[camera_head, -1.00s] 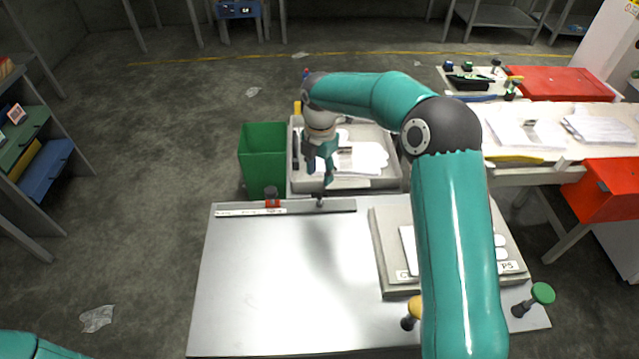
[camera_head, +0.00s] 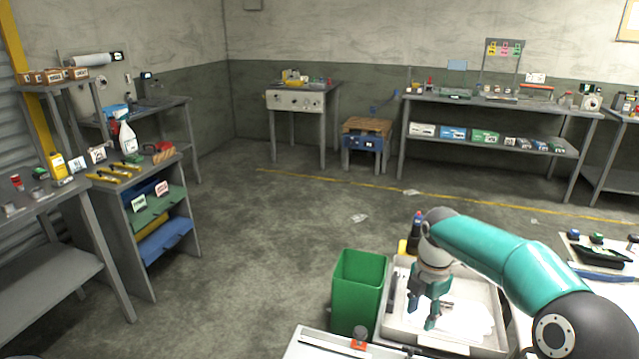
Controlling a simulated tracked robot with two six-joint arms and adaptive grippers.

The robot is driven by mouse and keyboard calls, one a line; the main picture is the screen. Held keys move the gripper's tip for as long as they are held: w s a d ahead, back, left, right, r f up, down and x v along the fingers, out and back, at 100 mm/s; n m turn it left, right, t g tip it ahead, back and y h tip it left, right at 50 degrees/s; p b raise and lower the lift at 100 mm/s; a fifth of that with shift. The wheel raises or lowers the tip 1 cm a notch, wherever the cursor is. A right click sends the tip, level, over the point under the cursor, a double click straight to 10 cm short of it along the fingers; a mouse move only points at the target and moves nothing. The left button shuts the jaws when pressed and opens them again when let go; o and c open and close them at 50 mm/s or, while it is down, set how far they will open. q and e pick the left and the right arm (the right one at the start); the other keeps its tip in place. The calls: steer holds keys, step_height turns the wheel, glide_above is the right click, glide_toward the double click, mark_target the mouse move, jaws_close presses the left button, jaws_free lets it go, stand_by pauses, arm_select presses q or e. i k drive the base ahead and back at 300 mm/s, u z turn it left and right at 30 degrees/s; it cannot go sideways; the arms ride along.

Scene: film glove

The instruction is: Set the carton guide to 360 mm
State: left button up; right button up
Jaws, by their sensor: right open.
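A dark and orange-red piece (camera_head: 358,340) sits on the rail. Any scale figures on it are too small to read. My right gripper (camera_head: 427,309) is open and empty, pointing down over the grey tray (camera_head: 492,290), to the right of the orange-red piece and farther back. My left gripper is out of view.
A green bin (camera_head: 360,275) stands left of the tray, which holds white sheets (camera_head: 465,320). A shelf unit (camera_head: 165,215) with bottles and tools stands on the left. Benches (camera_head: 490,105) line the back wall. The floor (camera_head: 270,220) between is mostly clear.

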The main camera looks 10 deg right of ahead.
mark_target(361, 333)
steer(key=k, duration=1.5)
